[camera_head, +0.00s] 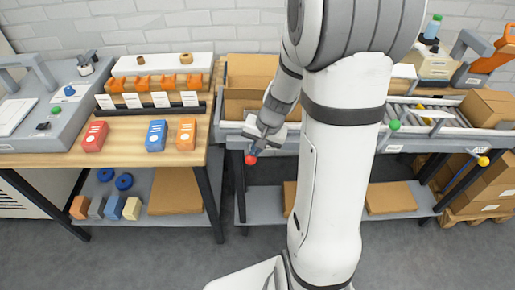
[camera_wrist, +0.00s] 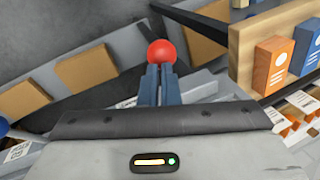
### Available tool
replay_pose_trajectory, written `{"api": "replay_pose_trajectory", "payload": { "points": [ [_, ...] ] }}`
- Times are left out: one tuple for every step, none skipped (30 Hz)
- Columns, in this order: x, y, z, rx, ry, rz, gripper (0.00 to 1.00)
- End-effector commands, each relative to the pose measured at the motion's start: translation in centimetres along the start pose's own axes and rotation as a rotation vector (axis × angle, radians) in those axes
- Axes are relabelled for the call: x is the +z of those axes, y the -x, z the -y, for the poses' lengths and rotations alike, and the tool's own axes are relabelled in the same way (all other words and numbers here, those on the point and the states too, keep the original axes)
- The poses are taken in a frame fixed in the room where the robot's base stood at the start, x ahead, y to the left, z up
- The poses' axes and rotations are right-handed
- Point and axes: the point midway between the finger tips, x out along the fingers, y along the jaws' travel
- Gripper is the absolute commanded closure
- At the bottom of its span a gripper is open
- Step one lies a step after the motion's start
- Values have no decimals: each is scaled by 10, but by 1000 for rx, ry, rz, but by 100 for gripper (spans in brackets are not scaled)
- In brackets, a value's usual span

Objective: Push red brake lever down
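The red ball knob of the brake lever (camera_head: 251,159) sits at the front of the conveyor bench, near its left end. In the wrist view the red knob (camera_wrist: 161,52) is at the tips of my fingers. My gripper (camera_head: 254,149) is just above the knob in the head view. Its two blue-grey fingers (camera_wrist: 160,70) are side by side, close together, with nothing seen between them. They look in contact with the knob or very near it; I cannot tell which. The lever's rod is hidden.
A green knob (camera_head: 394,125) and a yellow knob (camera_head: 483,161) are farther right along the bench front. A wooden table (camera_head: 140,142) with red, blue and orange boxes stands close on the left. Grey floor (camera_head: 130,262) is clear in front.

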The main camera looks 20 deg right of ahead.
Motion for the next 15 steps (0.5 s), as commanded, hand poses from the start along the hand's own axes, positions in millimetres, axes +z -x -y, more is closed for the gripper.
{"api": "replay_pose_trajectory", "payload": {
  "points": [
    [5,-4,-2,4,-2,14,100],
    [5,-4,-2,4,-2,15,100],
    [5,-4,-3,4,-3,15,100],
    [5,-4,-3,4,-3,16,100],
    [5,-4,-3,4,-3,16,100],
    [6,-2,-2,4,-3,17,100],
    [6,0,-2,4,-3,17,100],
    [6,2,-2,4,-2,17,100],
    [6,8,-1,4,-2,16,100],
    [6,12,-1,3,-1,14,100],
    [6,18,-1,3,-1,12,100],
    [6,26,0,3,-1,10,100],
    [6,32,0,3,-1,9,100],
    [7,39,0,2,-1,8,100],
    [7,47,1,1,-1,7,100]
  ]
}}
